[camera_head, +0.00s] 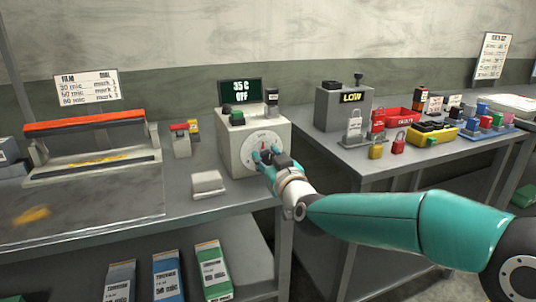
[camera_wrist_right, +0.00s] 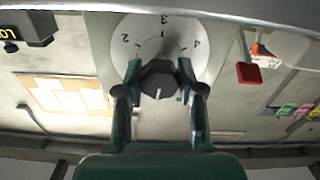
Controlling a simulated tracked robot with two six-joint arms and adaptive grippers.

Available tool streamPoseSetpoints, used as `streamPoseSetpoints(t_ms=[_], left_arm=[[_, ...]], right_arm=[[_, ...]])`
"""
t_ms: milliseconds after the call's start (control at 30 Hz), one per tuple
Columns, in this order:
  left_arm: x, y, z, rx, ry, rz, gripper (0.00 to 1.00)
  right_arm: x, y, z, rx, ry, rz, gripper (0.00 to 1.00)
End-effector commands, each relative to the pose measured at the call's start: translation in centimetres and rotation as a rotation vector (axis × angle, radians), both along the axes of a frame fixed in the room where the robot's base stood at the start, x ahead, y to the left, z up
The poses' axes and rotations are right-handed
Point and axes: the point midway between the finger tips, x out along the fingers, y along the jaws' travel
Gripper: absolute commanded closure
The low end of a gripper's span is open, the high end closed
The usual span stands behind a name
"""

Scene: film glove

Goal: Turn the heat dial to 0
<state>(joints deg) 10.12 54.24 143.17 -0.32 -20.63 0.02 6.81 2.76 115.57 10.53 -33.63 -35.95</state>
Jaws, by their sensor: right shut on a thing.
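The heat dial is a dark knob (camera_wrist_right: 158,78) on a round white numbered face (camera_wrist_right: 130,28) on the front of a pale box (camera_head: 232,151). In the right wrist view 2, 3 and 4 are readable; other marks are hidden by the knob and gripper. A white line on the knob points toward the bottom of that picture. My right gripper (camera_head: 268,158) is shut on the knob, one finger on each side; it also shows in the right wrist view (camera_wrist_right: 158,82). A screen (camera_head: 240,91) above the box reads 35 C and OFF. My left gripper is not in view.
A film sealer with an orange bar (camera_head: 85,122) stands left on the bench. A small pale block (camera_head: 208,184) lies before the dial box. A second table at right holds a grey box (camera_head: 342,108) marked LOW, padlocks (camera_head: 398,144) and a red tray (camera_head: 399,116).

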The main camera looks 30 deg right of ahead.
Motion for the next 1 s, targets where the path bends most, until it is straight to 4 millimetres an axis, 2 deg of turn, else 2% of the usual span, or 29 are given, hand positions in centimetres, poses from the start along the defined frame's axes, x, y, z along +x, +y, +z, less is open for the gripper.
streamPoseSetpoints(t_ms=[33, 300, 767, 800, 900, 1000], left_arm=[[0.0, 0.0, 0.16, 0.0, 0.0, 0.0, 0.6], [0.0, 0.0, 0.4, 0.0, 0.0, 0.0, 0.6], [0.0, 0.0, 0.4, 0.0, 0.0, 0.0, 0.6], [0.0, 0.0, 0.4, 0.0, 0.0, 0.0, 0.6], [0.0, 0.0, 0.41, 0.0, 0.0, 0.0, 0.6], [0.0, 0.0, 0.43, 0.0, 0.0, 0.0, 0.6]], right_arm=[[0.03, 0.19, -0.77, -0.019, 0.025, 0.005, 0.97], [0.01, 0.15, -0.88, -0.097, 0.043, 0.004, 0.97], [-0.01, 0.11, -0.91, -0.108, 0.046, 0.003, 0.97], [-0.01, 0.11, -0.92, -0.108, 0.046, 0.003, 0.56], [-0.01, 0.09, -0.77, -0.109, 0.043, 0.002, 0.39], [-0.02, 0.07, -0.58, -0.11, 0.039, 0.002, 0.36]])
